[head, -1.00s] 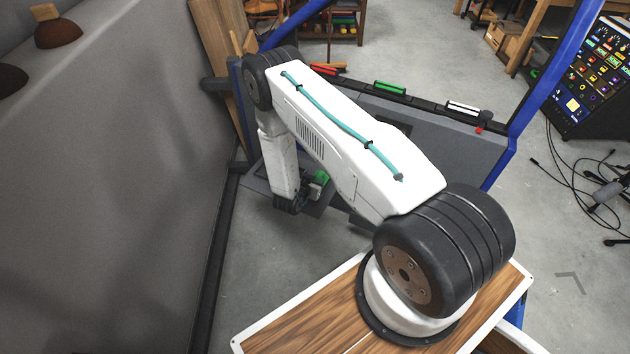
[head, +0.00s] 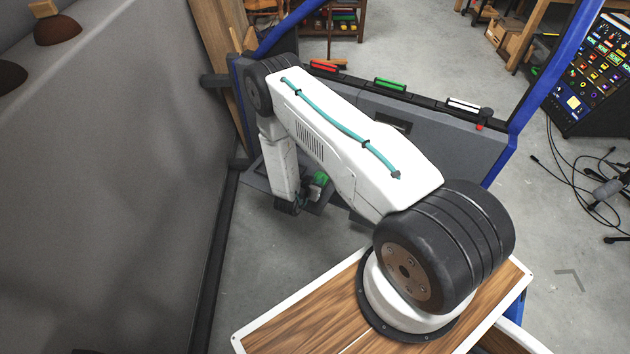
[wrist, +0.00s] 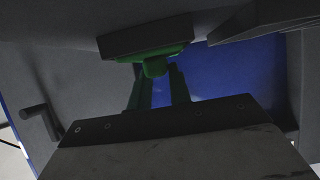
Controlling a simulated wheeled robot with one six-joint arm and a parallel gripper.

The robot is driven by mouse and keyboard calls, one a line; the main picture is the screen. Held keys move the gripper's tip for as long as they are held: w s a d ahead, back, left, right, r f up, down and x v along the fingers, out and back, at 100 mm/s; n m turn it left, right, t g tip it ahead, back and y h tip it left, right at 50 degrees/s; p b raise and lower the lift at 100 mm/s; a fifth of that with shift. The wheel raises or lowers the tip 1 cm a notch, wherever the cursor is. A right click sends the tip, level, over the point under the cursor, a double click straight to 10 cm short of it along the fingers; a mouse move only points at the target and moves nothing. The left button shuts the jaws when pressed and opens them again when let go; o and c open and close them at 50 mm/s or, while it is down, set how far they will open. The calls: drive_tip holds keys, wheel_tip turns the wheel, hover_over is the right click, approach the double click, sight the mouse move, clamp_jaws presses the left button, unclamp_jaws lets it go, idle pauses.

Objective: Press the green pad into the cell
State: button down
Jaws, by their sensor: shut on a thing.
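In the wrist view, the green pad (wrist: 152,52) is a green plate with a round green knob and a dark block (wrist: 145,37) on its far side. My gripper (wrist: 158,75) is shut on the knob. In the head view, the green pad (head: 320,178) shows as a small green patch beside my gripper (head: 303,197), low by the inner side of the car door (head: 455,150). My arm hides part of the door. I cannot tell which surface is the cell, or whether the pad touches it.
Red (head: 323,65), green (head: 390,84) and white (head: 463,104) bars lie along the door's top edge. A dark handle (wrist: 40,122) shows left in the wrist view. A grey wall-like surface (head: 110,200) fills the left of the head view. Cables (head: 590,175) lie right.

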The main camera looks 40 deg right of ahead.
drive_tip(key=shift+f, duration=0.25)
drive_tip(key=c, duration=1.2)
unclamp_jaws()
drive_tip(key=v, duration=0.8)
drive_tip(key=shift+d, duration=0.1)
